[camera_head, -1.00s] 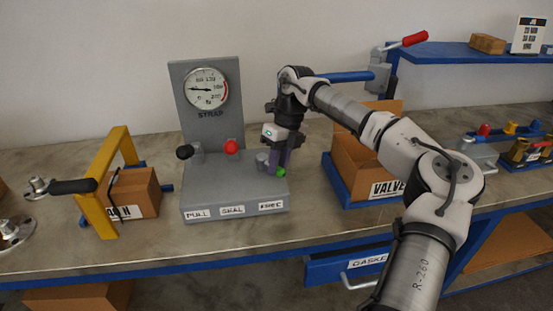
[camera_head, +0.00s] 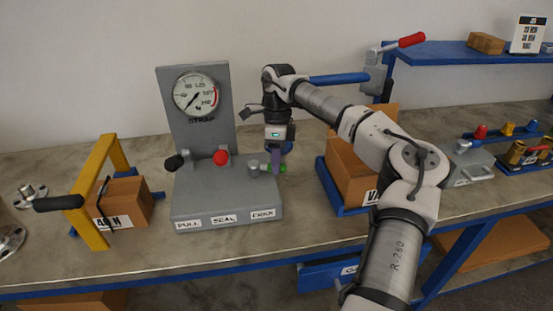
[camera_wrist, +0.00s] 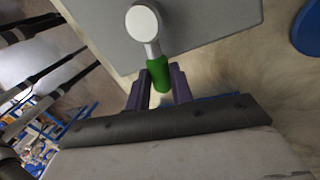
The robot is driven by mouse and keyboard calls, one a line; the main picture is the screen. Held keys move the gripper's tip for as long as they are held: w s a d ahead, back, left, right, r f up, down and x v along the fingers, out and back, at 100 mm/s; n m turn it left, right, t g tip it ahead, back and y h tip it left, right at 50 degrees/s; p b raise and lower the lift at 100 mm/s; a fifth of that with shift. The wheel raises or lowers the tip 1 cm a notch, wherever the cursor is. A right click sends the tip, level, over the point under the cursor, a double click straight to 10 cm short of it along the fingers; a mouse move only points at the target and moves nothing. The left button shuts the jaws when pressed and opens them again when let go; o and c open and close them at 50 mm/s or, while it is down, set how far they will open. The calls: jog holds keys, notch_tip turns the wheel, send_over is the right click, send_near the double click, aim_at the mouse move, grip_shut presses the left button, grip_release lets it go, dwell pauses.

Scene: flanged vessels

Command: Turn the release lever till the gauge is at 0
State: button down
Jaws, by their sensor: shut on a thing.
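The grey strap unit (camera_head: 228,197) stands on the bench with a round gauge (camera_head: 195,93) on its upright panel. The gauge needle points to the lower left, near the low end of the dial; the exact reading is too small to tell. The release lever with its green grip (camera_head: 283,168) is on the right of the unit and points right. It also shows in the wrist view, with a round grey hub (camera_wrist: 142,22) and the green grip (camera_wrist: 157,70). My gripper (camera_head: 276,167) is shut on the green grip, a purple finger on either side.
A black-knobbed lever (camera_head: 175,163) and a red-knobbed lever (camera_head: 221,158) stand left of the release lever. A yellow frame (camera_head: 97,190) and a strapped box (camera_head: 124,204) are at the left. An open cardboard box (camera_head: 352,175) stands close right of my gripper.

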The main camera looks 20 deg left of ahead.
jog(key=shift+w+r, duration=0.1)
dwell(0.4)
jog(key=c, duration=1.2)
grip_release()
jog(key=v, duration=1.3)
jog(key=shift+r, duration=0.35)
jog(key=shift+w+a+b, duration=0.1)
jog(key=shift+w+b, duration=0.05)
jog(key=shift+b, duration=0.15)
